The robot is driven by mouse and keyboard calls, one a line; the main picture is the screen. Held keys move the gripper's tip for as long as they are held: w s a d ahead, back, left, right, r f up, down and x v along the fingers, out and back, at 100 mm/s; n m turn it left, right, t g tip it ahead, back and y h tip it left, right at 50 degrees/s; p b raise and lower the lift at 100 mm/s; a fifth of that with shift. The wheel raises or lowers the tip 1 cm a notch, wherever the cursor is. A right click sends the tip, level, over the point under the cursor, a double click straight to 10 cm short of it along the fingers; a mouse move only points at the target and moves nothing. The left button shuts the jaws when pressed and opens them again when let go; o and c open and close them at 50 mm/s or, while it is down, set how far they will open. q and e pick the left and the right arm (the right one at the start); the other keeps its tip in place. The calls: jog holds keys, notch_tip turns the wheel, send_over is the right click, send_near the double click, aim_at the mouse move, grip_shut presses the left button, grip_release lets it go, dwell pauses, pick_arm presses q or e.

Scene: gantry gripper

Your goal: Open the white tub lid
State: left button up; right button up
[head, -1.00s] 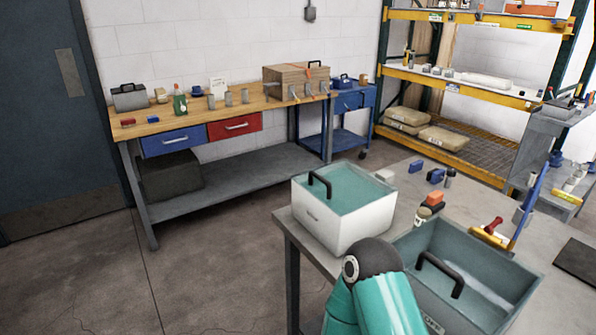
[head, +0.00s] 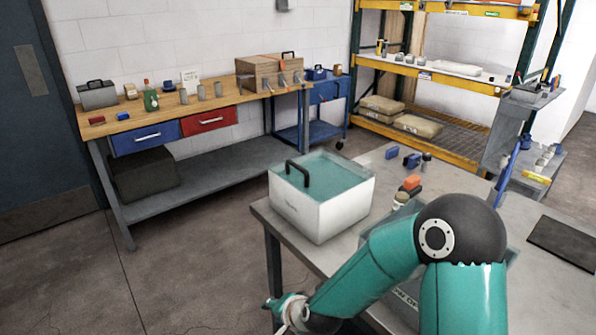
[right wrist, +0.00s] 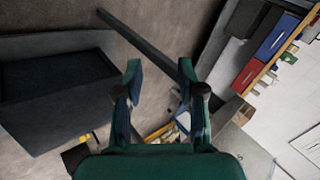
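The white tub (head: 318,216) stands upright on the grey table, near its left corner. My right arm crosses the lower right of the head view. Its gripper (head: 288,312) is low, in front of and below the table edge, apart from the tub. In the right wrist view the right gripper (right wrist: 160,75) has its two fingers spread, with nothing between them. My left gripper is not in view.
My arm largely hides the open grey bin (head: 400,300) right of the tub. Small blue blocks (head: 411,160) and an orange item (head: 411,183) lie behind it. A dark mat (head: 565,240) lies at right. The floor left of the table is clear.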

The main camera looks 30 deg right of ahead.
jog(key=w+d+r+m+t+h, duration=0.1)
jog(key=w+d+r+m+t, duration=0.15)
jog(key=r, duration=0.45)
jog(key=w+d+r+m+t+h, duration=0.1)
jog(key=d+r+m, duration=0.3)
jog(key=r, duration=0.3)
jog(key=m+t+h+b, duration=0.1)
jog(key=m+t+h, duration=0.2)
jog(key=m, duration=0.5)
send_near(297, 165)
jog(key=shift+n, duration=0.25)
jog(key=p+x, duration=0.1)
jog(key=x, duration=0.2)
jog(key=p+x, duration=0.1)
jog(key=x, duration=0.3)
jog(key=p+x, duration=0.1)
jog(key=x, duration=0.2)
jog(key=shift+f, duration=0.4)
grip_shut()
